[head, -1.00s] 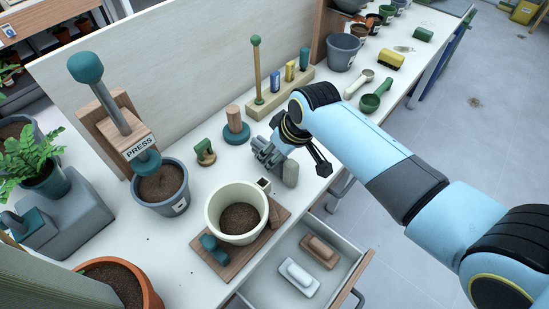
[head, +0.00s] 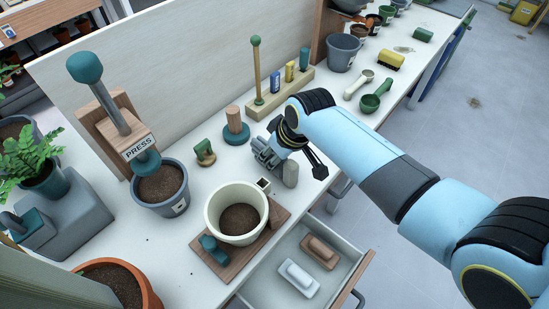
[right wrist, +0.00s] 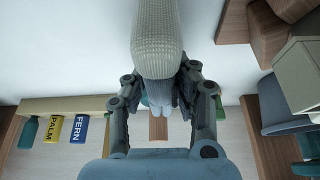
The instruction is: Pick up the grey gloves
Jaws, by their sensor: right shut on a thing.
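The grey gloves (head: 290,174) show in the head view as a rounded grey piece at the bench's front edge, beside my right gripper (head: 272,158). In the right wrist view, the ribbed pale grey gloves (right wrist: 158,38) stand out between the two dark fingers. The right gripper is shut on them, with smooth grey finger-like parts showing below the ribbed part. Part of the gloves is hidden by the gripper. Whether they touch the bench is hard to tell. My left gripper is not in view.
A cream pot of soil (head: 238,212) stands on a wooden board (head: 222,265) nearby. An open drawer (head: 352,262) holds two brush-like blocks. A teal-based peg (head: 236,127) and a label rack (head: 270,104) stand behind the gripper. Scoops (head: 376,95) lie to the right.

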